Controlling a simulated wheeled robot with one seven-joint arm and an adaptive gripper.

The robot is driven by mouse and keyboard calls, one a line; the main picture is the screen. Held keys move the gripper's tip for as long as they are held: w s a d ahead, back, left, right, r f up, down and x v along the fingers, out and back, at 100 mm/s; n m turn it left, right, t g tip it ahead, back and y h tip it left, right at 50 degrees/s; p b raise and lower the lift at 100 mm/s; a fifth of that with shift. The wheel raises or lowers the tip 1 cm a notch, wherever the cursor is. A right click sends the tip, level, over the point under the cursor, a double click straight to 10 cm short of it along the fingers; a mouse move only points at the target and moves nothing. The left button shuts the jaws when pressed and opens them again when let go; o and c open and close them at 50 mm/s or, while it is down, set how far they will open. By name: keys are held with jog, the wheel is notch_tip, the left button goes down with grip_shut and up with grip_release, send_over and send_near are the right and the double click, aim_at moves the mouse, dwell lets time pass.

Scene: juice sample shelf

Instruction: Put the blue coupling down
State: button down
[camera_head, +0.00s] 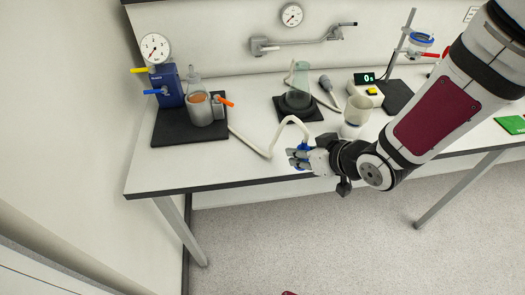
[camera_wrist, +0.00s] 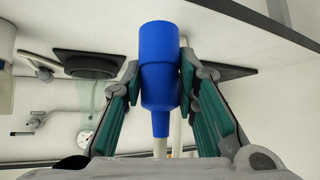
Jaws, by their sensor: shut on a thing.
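The blue coupling (camera_wrist: 158,75) fills the middle of the wrist view, between the two green-padded fingers of my gripper (camera_wrist: 160,88). My gripper is shut on it. A pale hose (camera_wrist: 160,147) runs from its narrow end. In the head view my gripper (camera_head: 302,158) is at the front edge of the white table (camera_head: 190,172), and a little blue of the coupling (camera_head: 301,148) shows at the fingers. The white hose (camera_head: 262,150) arches from there back over the table. I cannot tell whether the coupling touches the tabletop.
A black mat (camera_head: 165,128) at the left bears a blue pump (camera_head: 168,86) and a vessel with an orange valve (camera_head: 203,108). A glass flask stands on a black pad (camera_head: 283,108). A white cup (camera_head: 358,110) stands near my arm. The front left tabletop is clear.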

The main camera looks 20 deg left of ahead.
jog(key=s+a+n+g+y+b, duration=0.2)
jog(key=s+a+n+g, duration=0.15)
jog(key=s+a, duration=0.4)
jog(key=shift+n, duration=0.45)
jog(key=w+a, duration=0.2)
jog(key=w, duration=0.2)
jog(key=w+a+f+b, duration=0.1)
jog(key=w+a, duration=0.1)
jog(key=w, duration=0.2)
jog(key=w+a, duration=0.2)
jog(key=w, duration=0.2)
jog(key=shift+w+a+f+b, duration=0.25)
jog(key=shift+w+f+b, duration=0.05)
jog(key=shift+w+b, duration=0.05)
notch_tip(320, 180, down, 3)
jog(key=b, duration=0.4)
jog(key=shift+w+r+h, duration=0.1)
jog(key=shift+r+h, duration=0.05)
jog(key=shift+h, duration=0.15)
jog(key=shift+f+b, duration=0.45)
jog(key=shift+b, duration=0.5)
jog(key=c, duration=1.2)
grip_release()
jog(key=shift+c, duration=0.2)
